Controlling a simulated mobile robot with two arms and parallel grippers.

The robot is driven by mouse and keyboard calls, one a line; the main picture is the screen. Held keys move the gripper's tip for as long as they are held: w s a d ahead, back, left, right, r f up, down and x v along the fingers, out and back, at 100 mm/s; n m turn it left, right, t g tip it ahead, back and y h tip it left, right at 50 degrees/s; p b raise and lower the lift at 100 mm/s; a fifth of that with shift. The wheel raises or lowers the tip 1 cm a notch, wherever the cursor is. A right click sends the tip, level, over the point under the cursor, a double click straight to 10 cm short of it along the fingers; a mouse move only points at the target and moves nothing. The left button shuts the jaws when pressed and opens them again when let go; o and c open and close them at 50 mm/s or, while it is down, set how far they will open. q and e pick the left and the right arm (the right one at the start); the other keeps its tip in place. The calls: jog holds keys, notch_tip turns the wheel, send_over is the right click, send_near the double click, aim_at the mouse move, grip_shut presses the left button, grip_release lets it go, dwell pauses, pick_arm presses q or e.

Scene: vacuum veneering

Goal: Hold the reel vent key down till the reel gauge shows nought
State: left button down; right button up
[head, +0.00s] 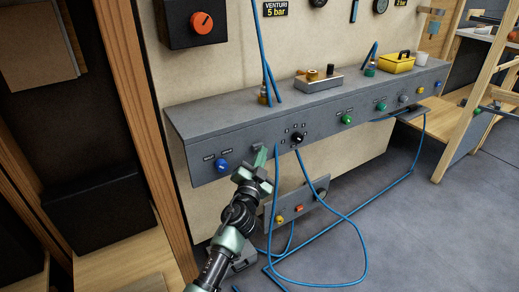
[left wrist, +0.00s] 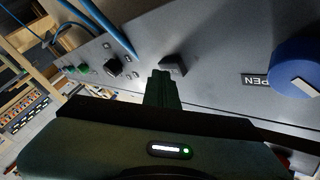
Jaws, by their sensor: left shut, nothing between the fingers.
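A small grey wedge-shaped key (left wrist: 173,65) stands out from the face of the long grey console (head: 330,112). I cannot read a label on it, so I cannot tell if it is the reel vent key. My left gripper (head: 262,158) is shut and empty, its fingertips close to the console face. In the left wrist view the shut fingers (left wrist: 162,85) end right by the key; I cannot tell if they touch it. Round dials (head: 319,2) are cut off at the top of the head view; none is readable as the reel gauge. My right gripper is not in view.
A blue knob (head: 221,164) sits left of my gripper, a black selector knob (head: 297,138) right of it. Blue hoses (head: 366,235) hang and loop on the floor. A small lower panel (head: 318,198) has yellow and red controls. A wooden post (head: 150,120) stands left.

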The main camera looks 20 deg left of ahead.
pick_arm(q)
jog(key=shift+d, duration=0.1)
jog(key=shift+s+d, duration=0.55)
jog(key=shift+d, duration=0.05)
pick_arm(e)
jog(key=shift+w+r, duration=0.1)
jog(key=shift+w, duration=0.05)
